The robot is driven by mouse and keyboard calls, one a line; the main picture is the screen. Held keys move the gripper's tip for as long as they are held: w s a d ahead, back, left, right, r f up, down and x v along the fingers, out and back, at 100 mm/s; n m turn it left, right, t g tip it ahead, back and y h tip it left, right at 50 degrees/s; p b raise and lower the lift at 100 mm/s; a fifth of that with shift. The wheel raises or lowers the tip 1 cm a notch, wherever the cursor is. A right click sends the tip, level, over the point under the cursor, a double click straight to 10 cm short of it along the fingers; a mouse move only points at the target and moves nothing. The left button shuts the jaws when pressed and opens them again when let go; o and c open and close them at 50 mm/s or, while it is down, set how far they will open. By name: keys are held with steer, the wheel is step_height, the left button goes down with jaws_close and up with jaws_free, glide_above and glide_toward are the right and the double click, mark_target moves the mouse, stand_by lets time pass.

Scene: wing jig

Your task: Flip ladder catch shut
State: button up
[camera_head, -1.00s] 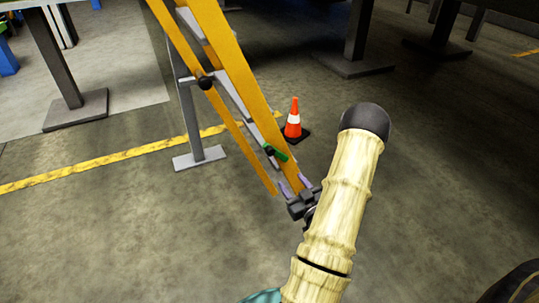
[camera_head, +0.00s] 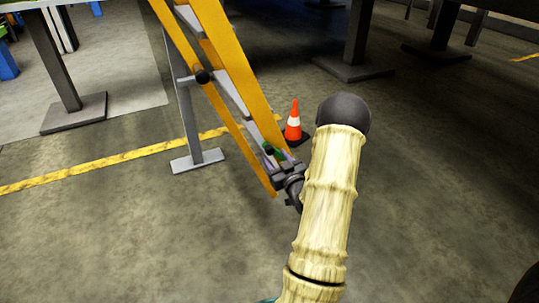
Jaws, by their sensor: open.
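A yellow stepladder (camera_head: 230,67) with grey treads stands left of centre, its legs running down to the floor. The catch, a small green lever (camera_head: 281,149) with a black knob (camera_head: 269,149), sits low on the ladder. Most of the lever is hidden behind my gripper. My gripper (camera_head: 279,156), dark grey with purple fingertips, is open at the catch, with its fingers around or just beside the lever. I cannot tell whether they touch it. My arm, in a cream ribbed cover, comes in from the lower right.
An orange and white cone (camera_head: 293,123) stands on the floor just behind the ladder's lower end. Grey metal posts (camera_head: 357,44) with wide base plates stand at the back. A yellow floor line (camera_head: 90,170) crosses at left. The floor at lower left is clear.

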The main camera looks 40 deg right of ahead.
mark_target(271, 152)
steer(key=b+x, duration=0.1)
steer(key=x, duration=0.4)
steer(key=shift+w+d+b, duration=0.1)
steer(key=shift+w+b, duration=0.1)
steer(key=shift+b, duration=0.15)
jaws_close()
